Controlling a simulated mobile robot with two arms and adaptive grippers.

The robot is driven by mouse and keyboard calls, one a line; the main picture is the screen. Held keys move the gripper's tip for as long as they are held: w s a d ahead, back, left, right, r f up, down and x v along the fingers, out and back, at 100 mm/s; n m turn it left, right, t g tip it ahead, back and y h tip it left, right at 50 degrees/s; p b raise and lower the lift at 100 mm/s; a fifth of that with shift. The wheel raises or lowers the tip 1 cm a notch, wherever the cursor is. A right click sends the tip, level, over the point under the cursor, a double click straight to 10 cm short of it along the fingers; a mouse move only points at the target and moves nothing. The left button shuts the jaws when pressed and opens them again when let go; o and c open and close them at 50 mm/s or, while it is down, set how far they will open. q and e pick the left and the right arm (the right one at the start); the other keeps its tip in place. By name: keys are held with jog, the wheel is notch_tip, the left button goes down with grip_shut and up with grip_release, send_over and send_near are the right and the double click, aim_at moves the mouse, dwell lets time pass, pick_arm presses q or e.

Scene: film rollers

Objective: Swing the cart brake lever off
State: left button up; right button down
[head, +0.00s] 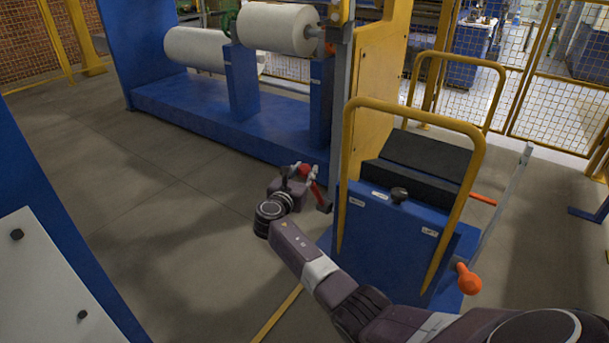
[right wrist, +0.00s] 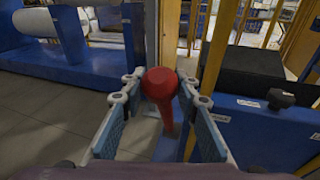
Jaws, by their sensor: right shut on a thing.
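The cart (head: 385,235) is blue with a tall yellow tube handle, at centre right in the head view. Its brake lever (head: 314,188) is red with a round knob and slants at the cart's left side. My right gripper (head: 304,172) is at the lever's top end. The gripper partly hides the knob in the head view. My left gripper is not in view.
A blue roller stand (head: 195,108) with white film rolls (head: 275,28) stands behind. Yellow mesh fencing (head: 560,105) stands at back right.

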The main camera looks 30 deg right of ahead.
jog(key=shift+d+r, duration=0.1)
jog(key=shift+r, duration=0.15)
jog(key=c, duration=1.8)
grip_release()
jog(key=o, duration=0.3)
jog(key=shift+o, duration=0.2)
jog(key=shift+f, duration=0.1)
jog(key=v, duration=1.2)
jog(key=shift+s+f, duration=0.1)
